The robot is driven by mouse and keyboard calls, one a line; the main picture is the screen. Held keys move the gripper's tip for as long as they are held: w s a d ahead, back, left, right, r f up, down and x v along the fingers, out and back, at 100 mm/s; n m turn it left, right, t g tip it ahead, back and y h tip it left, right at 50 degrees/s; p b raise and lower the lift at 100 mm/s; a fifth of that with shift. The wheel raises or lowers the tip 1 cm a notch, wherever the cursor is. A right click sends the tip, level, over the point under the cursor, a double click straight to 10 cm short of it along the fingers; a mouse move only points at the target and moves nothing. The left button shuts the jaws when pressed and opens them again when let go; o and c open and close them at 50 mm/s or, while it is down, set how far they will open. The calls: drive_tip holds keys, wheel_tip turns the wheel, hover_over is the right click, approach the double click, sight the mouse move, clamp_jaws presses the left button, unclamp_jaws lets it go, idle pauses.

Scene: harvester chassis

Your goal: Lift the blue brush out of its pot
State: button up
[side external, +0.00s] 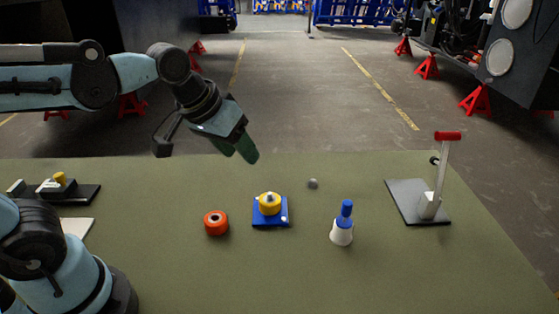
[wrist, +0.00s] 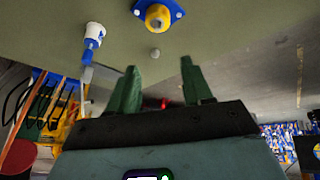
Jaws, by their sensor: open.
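The blue brush (side external: 347,208) stands upright in its small white pot (side external: 341,235) on the green table, right of centre in the side view. In the wrist view the brush (wrist: 87,66) and white pot (wrist: 94,31) are at the upper left. My gripper (side external: 243,150) has dark green fingers and hangs in the air to the left of and well above the brush, touching nothing. In the wrist view my gripper (wrist: 158,78) shows its two fingers spread apart with nothing held between them. The brush's lower end is hidden inside the pot.
A blue block with a yellow knob (side external: 270,208), an orange ring (side external: 216,222) and a small grey piece (side external: 313,184) lie left of the pot. A grey plate with a red-topped lever (side external: 440,180) stands to the right. The table between pot and plate is clear.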

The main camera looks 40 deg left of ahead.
drive_tip(key=w+d+r+n+g, duration=0.3)
drive_tip(key=w+d+n, duration=0.1)
drive_tip(key=w+d, duration=0.4)
drive_tip(key=n+g, duration=0.3)
hover_over(348, 202)
drive_tip(key=shift+f, duration=4.15)
drive_tip(key=shift+f, duration=3.25)
drive_tip(key=shift+r, duration=0.1)
drive_tip(key=shift+c, duration=0.2)
clamp_jaws()
drive_tip(key=shift+r, duration=3.5)
